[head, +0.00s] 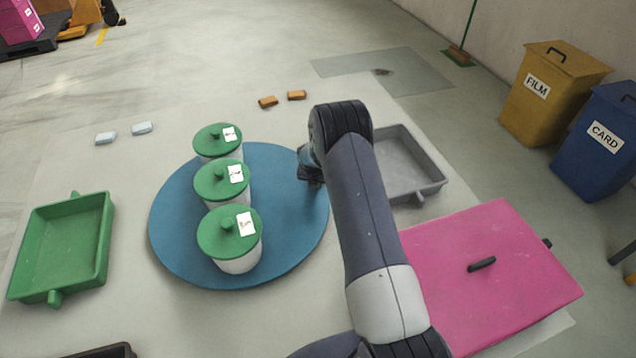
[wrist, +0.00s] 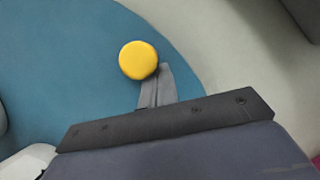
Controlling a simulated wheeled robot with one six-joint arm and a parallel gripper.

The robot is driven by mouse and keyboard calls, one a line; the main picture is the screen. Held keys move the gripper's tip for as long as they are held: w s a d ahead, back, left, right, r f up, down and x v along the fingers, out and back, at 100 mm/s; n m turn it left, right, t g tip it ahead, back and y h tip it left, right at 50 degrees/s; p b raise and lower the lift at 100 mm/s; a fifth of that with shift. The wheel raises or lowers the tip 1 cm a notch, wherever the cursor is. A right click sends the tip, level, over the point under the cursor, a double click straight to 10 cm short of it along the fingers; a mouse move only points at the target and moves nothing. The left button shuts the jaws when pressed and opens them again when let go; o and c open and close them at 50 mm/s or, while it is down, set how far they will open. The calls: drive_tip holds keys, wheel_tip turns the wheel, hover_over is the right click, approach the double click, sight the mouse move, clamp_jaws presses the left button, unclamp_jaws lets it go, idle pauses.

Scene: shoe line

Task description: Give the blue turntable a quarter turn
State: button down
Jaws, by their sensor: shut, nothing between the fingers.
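The blue turntable (head: 178,225) is a flat round disc on the pale table in the head view. Its edge also shows in the wrist view (wrist: 60,60). Three white pots with green lids (head: 230,232) and white labels stand in a row on it. A round yellow knob (wrist: 138,60) is near the turntable's rim in the wrist view; my arm hides it in the head view. My gripper (wrist: 157,88) is shut and empty right beside the knob; I cannot tell whether they touch. In the head view my gripper (head: 312,183) is over the turntable's right side, partly hidden.
A green tray (head: 103,240) lies left of the turntable and a grey tray (head: 432,182) to its right. A pink box or lid (head: 450,285) with a black handle is at the front right. Orange blocks (head: 268,102) and pale blocks (head: 106,138) lie behind.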

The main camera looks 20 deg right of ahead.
drive_tip(key=v, duration=1.1)
drive_tip(key=shift+f, duration=0.2)
drive_tip(key=x, duration=1)
drive_tip(key=shift+w+d+f, duration=0.1)
drive_tip(key=shift+w+f, duration=0.05)
drive_tip(key=shift+f, duration=0.1)
